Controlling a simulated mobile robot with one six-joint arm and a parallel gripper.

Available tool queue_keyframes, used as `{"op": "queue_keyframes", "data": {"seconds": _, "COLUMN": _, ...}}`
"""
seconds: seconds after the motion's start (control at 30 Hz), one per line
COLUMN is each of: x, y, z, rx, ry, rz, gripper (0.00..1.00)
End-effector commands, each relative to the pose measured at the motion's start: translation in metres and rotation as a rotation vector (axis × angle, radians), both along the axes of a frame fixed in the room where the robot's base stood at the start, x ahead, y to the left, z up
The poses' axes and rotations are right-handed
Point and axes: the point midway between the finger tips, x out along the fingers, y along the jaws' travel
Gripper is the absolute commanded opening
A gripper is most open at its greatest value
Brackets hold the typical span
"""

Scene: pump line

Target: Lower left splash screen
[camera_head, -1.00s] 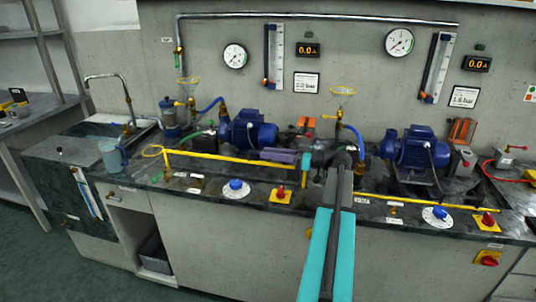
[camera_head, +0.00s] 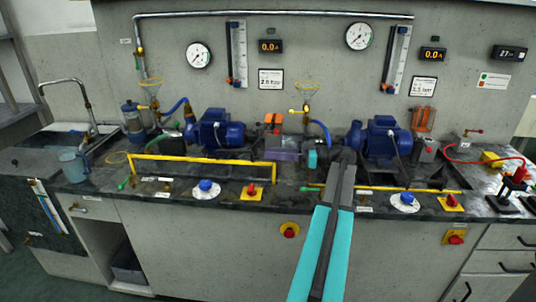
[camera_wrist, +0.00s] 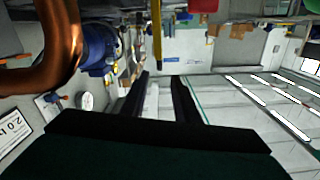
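The left splash screen is a yellow-framed panel (camera_head: 205,160) that stands raised along the bench front, before the left blue pump (camera_head: 216,130). A yellow bar (camera_wrist: 157,32), probably part of its frame, shows beyond the fingers in the wrist view. My gripper (camera_head: 266,153) is at the end of my arm, pointing left near the screen's right end. In the wrist view its two dark fingers (camera_wrist: 160,76) stand apart with nothing between them. The exact gap between gripper and frame is hard to judge.
A second yellow bar (camera_head: 400,189) lies low before the right blue pump (camera_head: 386,138). Blue dial knobs (camera_head: 205,186) and red-on-yellow switches (camera_head: 251,191) line the bench front. A blue jug (camera_head: 74,167) stands at left. A copper-coloured pipe (camera_wrist: 62,50) looms close in the wrist view.

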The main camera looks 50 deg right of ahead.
Motion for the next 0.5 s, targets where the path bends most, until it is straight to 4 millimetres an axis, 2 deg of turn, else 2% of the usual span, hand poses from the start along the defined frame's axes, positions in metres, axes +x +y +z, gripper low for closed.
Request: {"op": "queue_keyframes", "data": {"seconds": 0.5, "x": -0.0006, "y": 0.0015, "z": 0.0032, "rx": 0.042, "ry": 0.031, "rz": -0.009, "gripper": 0.28}}
